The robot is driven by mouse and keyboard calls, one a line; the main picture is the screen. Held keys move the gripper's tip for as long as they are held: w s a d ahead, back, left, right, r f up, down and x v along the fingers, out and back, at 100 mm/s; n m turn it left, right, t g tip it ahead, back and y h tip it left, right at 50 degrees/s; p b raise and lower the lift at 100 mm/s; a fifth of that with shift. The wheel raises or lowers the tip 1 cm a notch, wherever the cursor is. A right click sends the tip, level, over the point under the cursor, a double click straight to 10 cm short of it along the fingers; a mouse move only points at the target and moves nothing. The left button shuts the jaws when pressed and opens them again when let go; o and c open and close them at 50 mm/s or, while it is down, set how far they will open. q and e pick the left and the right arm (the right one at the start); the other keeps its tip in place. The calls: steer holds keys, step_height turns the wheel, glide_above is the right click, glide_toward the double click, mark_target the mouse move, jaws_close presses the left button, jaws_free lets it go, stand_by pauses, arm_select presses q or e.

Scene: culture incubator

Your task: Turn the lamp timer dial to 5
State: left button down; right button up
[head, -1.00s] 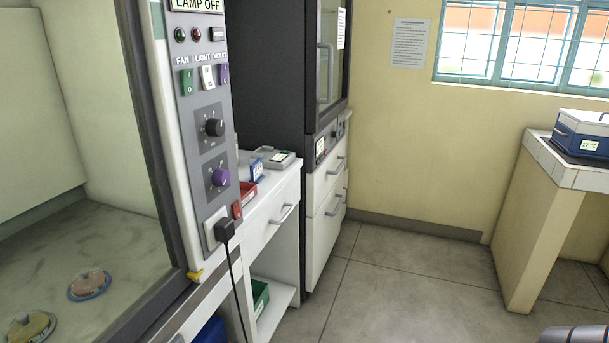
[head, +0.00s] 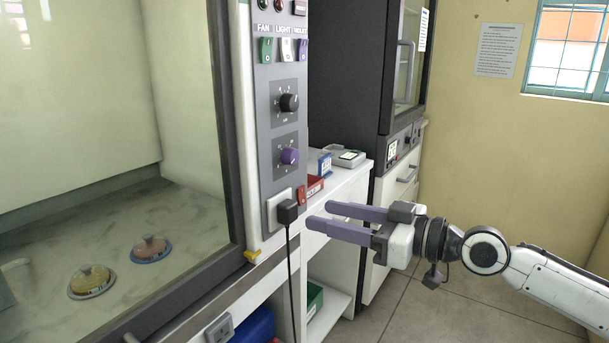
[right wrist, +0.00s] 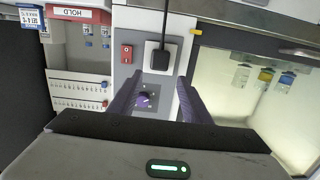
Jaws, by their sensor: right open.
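The control panel carries a purple dial (head: 289,156) and, above it, a black dial (head: 289,103). The marks round both are too small to read, and I cannot read which is labelled as the lamp timer. My right gripper (head: 320,214) is open and empty, its purple-grey fingers pointing left, below and to the right of the purple dial, apart from it. In the right wrist view the purple dial (right wrist: 145,98) appears between the two spread fingers (right wrist: 158,82), farther off than the tips. My left gripper is not in view.
A black plug (head: 288,211) with a hanging cable sits below the purple dial. A red rocker switch (right wrist: 126,54) is beside it. A red box (head: 314,186) stands on the white counter near my fingers. The glass cabinet front lies left of the panel.

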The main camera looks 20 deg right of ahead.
steer(key=t, duration=0.1)
glide_toward(295, 158)
steer(key=p+x, duration=0.4)
steer(key=x, duration=0.3)
steer(key=shift+w+a, duration=0.1)
steer(key=shift+w, duration=0.05)
steer(key=shift+w+a+f, duration=0.1)
steer(key=shift+w+a, duration=0.1)
steer(key=shift+w, duration=0.1)
steer(key=shift+c, duration=0.4)
steer(key=c, duration=1)
steer(key=shift+o, duration=0.2)
